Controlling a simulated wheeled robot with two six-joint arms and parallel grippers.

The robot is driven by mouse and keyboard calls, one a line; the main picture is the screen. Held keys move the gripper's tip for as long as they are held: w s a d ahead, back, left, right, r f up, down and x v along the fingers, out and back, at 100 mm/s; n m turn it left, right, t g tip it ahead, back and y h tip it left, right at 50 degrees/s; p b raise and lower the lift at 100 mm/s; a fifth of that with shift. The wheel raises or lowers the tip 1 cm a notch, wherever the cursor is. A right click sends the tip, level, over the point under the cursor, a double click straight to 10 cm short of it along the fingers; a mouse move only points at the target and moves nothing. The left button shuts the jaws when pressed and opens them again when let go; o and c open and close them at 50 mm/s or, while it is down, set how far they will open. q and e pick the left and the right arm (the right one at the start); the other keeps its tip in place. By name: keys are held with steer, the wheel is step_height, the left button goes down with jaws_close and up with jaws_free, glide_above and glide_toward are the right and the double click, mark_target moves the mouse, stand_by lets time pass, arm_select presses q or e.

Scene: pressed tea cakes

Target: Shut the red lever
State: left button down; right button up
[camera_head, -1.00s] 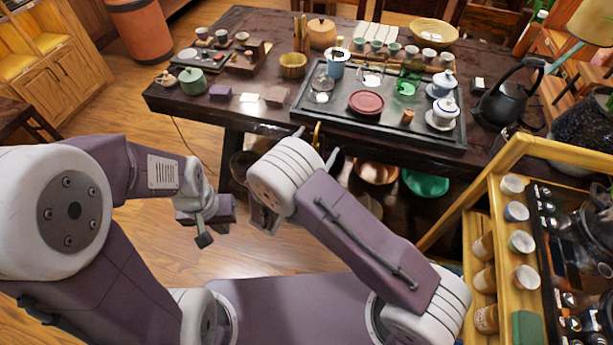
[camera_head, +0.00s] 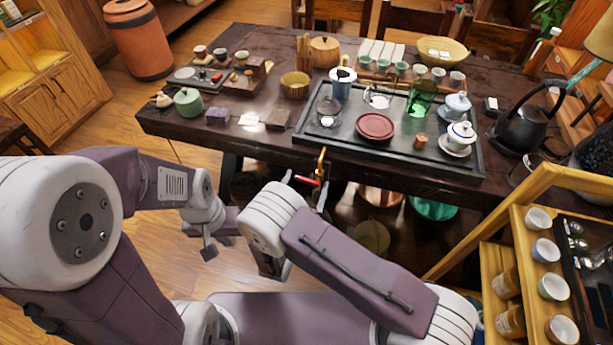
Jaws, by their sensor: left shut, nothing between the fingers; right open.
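The red lever (camera_head: 308,182) shows below the front edge of the dark table, at the lower end of a yellow brass tap (camera_head: 321,162). My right gripper (camera_head: 306,187) is open, with its two grey fingertips on either side of the red lever. I cannot tell whether a finger touches the lever. My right wrist hides the rest of this gripper. My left gripper (camera_head: 208,251) is shut and empty over the floor, left of my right arm and well away from the lever.
The dark table (camera_head: 170,122) carries a black tea tray (camera_head: 345,137) with cups, a red round cake and glassware. A copper bowl (camera_head: 380,196) and a green bowl (camera_head: 434,209) sit beneath it. A yellow wooden cart (camera_head: 480,215) with cups stands at right.

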steer(key=c, duration=1.3)
steer(key=shift+n+p, duration=0.3)
steer(key=shift+n, duration=0.1)
steer(key=shift+c, duration=0.3)
steer(key=shift+f+n, duration=0.2)
steer(key=shift+n, duration=0.3)
steer(key=o, duration=1.4)
steer(key=shift+c, duration=0.2)
